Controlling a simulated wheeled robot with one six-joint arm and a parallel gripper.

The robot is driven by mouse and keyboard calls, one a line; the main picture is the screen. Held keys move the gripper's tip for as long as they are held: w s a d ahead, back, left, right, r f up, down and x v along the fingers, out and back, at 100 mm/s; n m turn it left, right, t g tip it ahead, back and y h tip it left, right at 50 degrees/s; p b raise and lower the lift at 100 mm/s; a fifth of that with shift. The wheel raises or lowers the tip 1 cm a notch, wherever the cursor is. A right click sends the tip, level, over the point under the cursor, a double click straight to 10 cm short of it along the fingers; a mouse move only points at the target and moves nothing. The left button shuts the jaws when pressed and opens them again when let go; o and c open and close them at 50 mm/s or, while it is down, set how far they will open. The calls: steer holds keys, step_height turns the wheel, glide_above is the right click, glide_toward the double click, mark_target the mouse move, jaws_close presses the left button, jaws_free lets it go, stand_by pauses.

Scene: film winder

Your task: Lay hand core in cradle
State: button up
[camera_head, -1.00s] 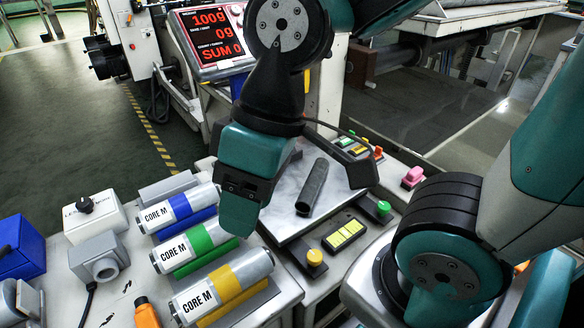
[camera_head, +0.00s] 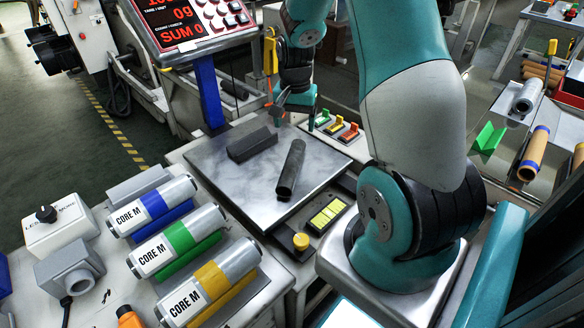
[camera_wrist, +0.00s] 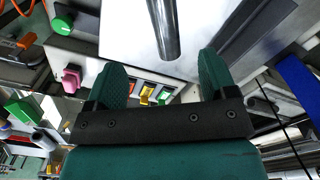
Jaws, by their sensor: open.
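A dark grey tube, which looks like the hand core (camera_head: 291,168), lies on a metal plate (camera_head: 225,185). Beside it, apart, lies a dark long block (camera_head: 252,143); I cannot tell whether this is the cradle. My gripper (camera_head: 295,106) is open and empty at the plate's far edge, beyond the tube's far end. In the wrist view my gripper (camera_wrist: 160,62) has its two teal fingers spread, with the tube (camera_wrist: 163,25) in line with the gap between them and the block (camera_wrist: 245,40) to the right.
A display (camera_head: 195,22) stands on a blue post (camera_head: 208,92) behind the plate. A yellow knob (camera_head: 301,241) sits near its front corner. Coloured switches (camera_head: 337,128) are at right.

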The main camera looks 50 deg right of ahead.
mark_target(293, 159)
step_height(293, 159, down, 8)
steer(key=shift+f+b, duration=0.1)
steer(key=shift+b, duration=0.55)
steer(key=shift+a+f+b, duration=0.2)
steer(key=shift+f+b, duration=0.1)
steer(key=shift+f, duration=1.05)
steer(key=shift+a+f+b, duration=0.15)
steer(key=shift+f+b, duration=0.1)
steer(key=shift+f, duration=1.05)
steer(key=shift+c, duration=0.2)
steer(key=c, duration=1.1)
